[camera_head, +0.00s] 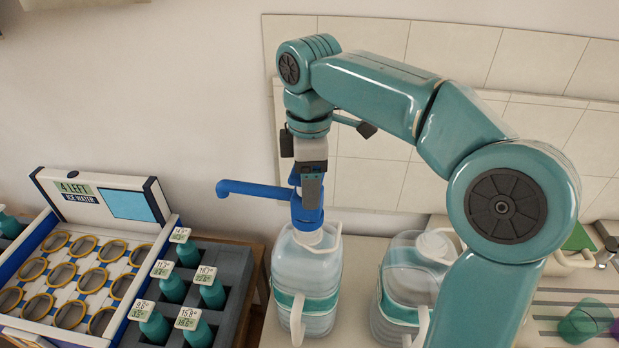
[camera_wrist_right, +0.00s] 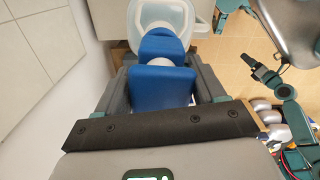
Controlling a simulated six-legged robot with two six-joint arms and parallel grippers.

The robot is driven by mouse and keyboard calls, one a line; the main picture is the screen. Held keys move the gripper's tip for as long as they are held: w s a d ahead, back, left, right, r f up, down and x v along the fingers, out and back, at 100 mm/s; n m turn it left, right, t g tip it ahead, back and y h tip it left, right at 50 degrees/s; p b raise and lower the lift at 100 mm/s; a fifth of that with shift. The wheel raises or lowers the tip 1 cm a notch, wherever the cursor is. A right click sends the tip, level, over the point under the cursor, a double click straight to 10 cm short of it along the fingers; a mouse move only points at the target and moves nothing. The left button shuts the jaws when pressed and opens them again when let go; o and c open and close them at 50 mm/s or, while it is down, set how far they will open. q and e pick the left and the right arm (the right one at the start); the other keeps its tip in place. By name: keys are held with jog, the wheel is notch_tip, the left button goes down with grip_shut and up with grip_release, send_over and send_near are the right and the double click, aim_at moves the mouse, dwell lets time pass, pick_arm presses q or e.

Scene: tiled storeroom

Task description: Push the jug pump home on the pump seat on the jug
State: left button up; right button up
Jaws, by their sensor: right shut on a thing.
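The blue jug pump (camera_head: 307,213) stands about upright over the neck of the left clear water jug (camera_head: 307,275), its spout pointing left. The pump seat (camera_head: 308,237) is the pale neck just under the blue collar; I cannot tell whether a gap is left there. My right gripper (camera_head: 311,186) points down from above, shut on the pump's upper part. In the right wrist view the blue pump (camera_wrist_right: 162,83) sits between the dark jaws, with the jug (camera_wrist_right: 185,18) beyond it. My left gripper does not show in the head view.
A second clear jug (camera_head: 405,285) with a white cap stands close at the right. At the left are a dark crate (camera_head: 234,262) with teal bottles and a white rack (camera_head: 95,225) of round holes. Green cups (camera_head: 585,320) stand at far right. A wall is behind.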

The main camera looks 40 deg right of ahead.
jog(key=shift+f+b, duration=1.2)
jog(key=shift+f, duration=0.6)
jog(key=o, duration=1.4)
jog(key=shift+o, duration=0.2)
jog(key=shift+r, duration=0.15)
notch_tip(320, 180, up, 16)
jog(key=p, duration=0.4)
